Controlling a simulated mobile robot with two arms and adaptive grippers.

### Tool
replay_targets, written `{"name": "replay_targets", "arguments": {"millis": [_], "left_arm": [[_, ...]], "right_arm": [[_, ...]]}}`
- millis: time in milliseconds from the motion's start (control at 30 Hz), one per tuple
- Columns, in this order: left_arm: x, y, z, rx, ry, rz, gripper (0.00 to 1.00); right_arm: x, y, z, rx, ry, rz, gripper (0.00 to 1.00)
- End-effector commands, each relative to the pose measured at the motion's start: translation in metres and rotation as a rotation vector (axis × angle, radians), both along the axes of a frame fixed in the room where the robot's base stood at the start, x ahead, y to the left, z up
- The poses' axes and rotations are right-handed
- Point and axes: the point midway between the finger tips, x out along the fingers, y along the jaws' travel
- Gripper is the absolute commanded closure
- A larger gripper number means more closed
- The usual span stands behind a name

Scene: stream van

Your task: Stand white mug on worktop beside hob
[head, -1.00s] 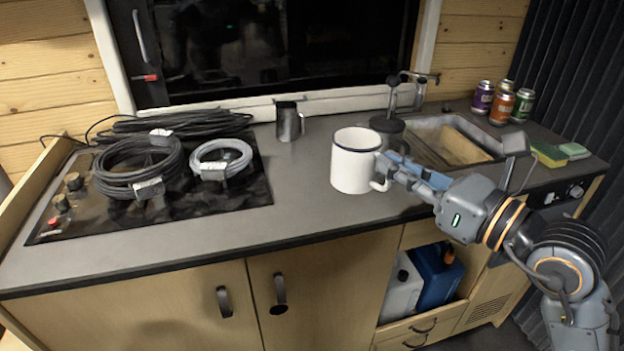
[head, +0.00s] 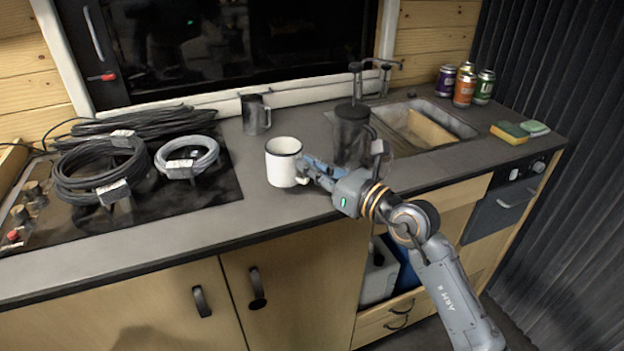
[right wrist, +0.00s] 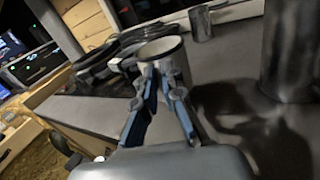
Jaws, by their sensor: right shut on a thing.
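The white mug (head: 283,163) with a dark rim is upright at the worktop (head: 257,212), just right of the hob (head: 207,191). I cannot tell whether its base touches the surface. My right gripper (head: 308,174) is shut on the mug's handle, on the mug's right side. In the right wrist view the mug (right wrist: 162,50) shows beyond the blue fingers of the right gripper (right wrist: 160,76), which partly hide it. My left gripper is not in view.
Coiled cables (head: 92,172) cover much of the hob. A dark jug (head: 352,135) stands right of the mug, near the sink (head: 425,127). A grey metal mug (head: 256,115) stands behind. Several cans (head: 464,88) and a sponge (head: 509,132) are at the right. Worktop in front of the mug is clear.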

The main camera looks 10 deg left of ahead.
Motion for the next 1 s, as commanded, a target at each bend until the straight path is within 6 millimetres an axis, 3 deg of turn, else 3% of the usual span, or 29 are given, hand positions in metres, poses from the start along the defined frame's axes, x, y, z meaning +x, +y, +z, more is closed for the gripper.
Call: {"name": "replay_targets", "arguments": {"millis": [33, 167, 567, 600, 700, 1000], "left_arm": [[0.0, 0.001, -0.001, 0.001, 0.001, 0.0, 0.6], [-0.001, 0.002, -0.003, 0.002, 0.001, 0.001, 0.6], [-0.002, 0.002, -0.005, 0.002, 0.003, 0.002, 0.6], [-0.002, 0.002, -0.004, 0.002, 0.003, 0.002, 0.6], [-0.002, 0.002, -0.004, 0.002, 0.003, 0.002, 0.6], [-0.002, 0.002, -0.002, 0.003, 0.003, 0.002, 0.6]], "right_arm": [[-0.001, -0.001, -0.011, -0.002, 0.005, -0.001, 1.0], [-0.001, -0.001, -0.026, -0.001, 0.002, -0.001, 1.0], [-0.001, -0.001, -0.031, 0.0, 0.001, 0.0, 1.0], [-0.001, -0.001, -0.031, -0.001, 0.002, 0.0, 0.84], [-0.001, -0.001, -0.031, -0.001, 0.002, 0.0, 0.69], [-0.001, -0.001, -0.028, -0.001, 0.002, 0.0, 0.69]]}}
